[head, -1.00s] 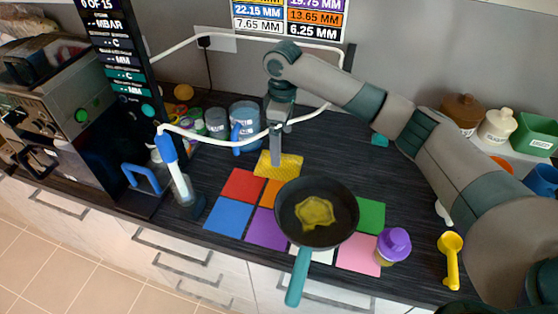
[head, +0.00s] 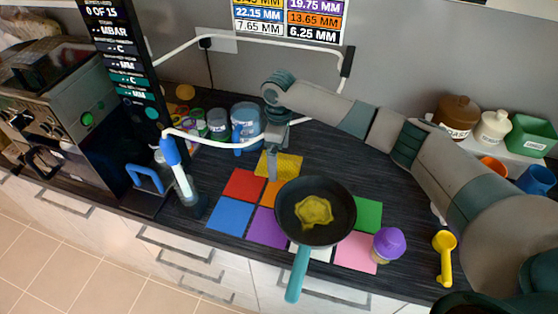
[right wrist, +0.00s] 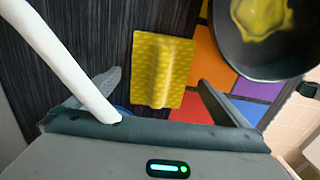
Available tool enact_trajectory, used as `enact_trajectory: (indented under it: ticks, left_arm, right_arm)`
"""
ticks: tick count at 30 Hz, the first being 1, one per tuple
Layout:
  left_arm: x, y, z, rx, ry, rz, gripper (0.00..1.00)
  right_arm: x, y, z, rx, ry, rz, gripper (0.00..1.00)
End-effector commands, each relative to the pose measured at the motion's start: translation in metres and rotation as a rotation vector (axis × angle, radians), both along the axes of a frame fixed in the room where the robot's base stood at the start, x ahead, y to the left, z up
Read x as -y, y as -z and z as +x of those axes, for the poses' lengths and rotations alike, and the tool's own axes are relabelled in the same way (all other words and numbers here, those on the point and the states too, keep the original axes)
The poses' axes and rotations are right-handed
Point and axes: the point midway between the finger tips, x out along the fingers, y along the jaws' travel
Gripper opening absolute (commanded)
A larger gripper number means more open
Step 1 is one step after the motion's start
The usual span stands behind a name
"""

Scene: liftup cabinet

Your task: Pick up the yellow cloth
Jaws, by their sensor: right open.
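The yellow cloth (head: 289,166) lies on the dark countertop behind the frying pan, next to the coloured squares. In the right wrist view the yellow cloth (right wrist: 163,70) shows a raised fold down its middle. My right gripper (head: 272,172) is at the cloth's left part in the head view, and its finger hides some of it. In the right wrist view the open fingers of my right gripper (right wrist: 159,80) stand on either side of the cloth's lower part, with nothing between them gripped. Contact cannot be told. My left gripper is not in view.
A frying pan (head: 293,209) with something yellow in it lies close in front of the cloth. A white rail (head: 222,138) runs close beside my right gripper. Jars (head: 217,124), a blue-handled jug (head: 246,122) and a purple-lidded container (head: 388,244) stand around.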

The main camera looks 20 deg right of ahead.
Motion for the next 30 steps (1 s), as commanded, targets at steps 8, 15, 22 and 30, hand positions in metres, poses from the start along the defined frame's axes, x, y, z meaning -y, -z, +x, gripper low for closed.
enact_trajectory:
  ticks: [8,15,22,30]
  left_arm:
    - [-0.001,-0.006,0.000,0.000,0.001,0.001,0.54]
    - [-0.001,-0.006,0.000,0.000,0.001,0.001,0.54]
    - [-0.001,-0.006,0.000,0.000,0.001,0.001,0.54]
    - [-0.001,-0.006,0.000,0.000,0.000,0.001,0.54]
  right_arm:
    - [0.001,0.016,0.000,-0.001,0.001,-0.001,1.00]
    - [0.001,0.016,0.000,0.000,0.001,-0.001,1.00]
    - [0.001,0.015,0.000,0.000,0.000,-0.001,0.79]
    - [0.001,0.015,0.000,0.001,0.000,-0.001,0.56]
